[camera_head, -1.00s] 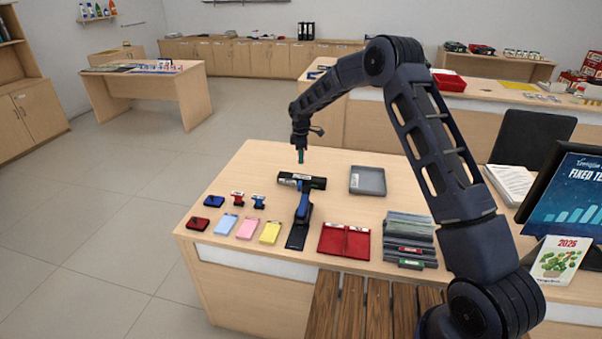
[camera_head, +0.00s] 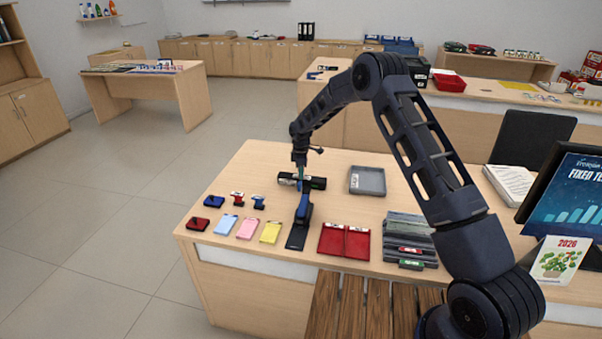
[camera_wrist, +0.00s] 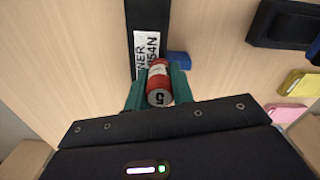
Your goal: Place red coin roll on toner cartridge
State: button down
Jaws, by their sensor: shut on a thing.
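The red coin roll (camera_wrist: 158,82) is between the two teal fingers of my gripper (camera_wrist: 159,78) in the wrist view, with its numbered end facing the camera. My gripper is shut on it. The black toner cartridge (camera_wrist: 145,14) with a white label lies just beyond and below the roll. In the head view the cartridge (camera_head: 317,183) lies crosswise on the counter, and my gripper (camera_head: 300,182) points down over its left-middle part. The roll is too small to make out there. I cannot tell whether the roll touches the cartridge.
A blue and black stapler-like tool (camera_head: 302,212) lies just in front of the cartridge. A grey tray (camera_head: 367,192) is to its right, and a red tray (camera_head: 344,252) is nearer the front. Coloured pads (camera_head: 248,228) and small stamps (camera_head: 238,198) lie left. Bare counter surrounds the cartridge's back.

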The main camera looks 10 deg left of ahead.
jog(key=c, duration=1.2)
grip_release()
jog(key=shift+f, duration=0.1)
notch_tip(320, 180, up, 12)
jog(key=shift+r, duration=0.2)
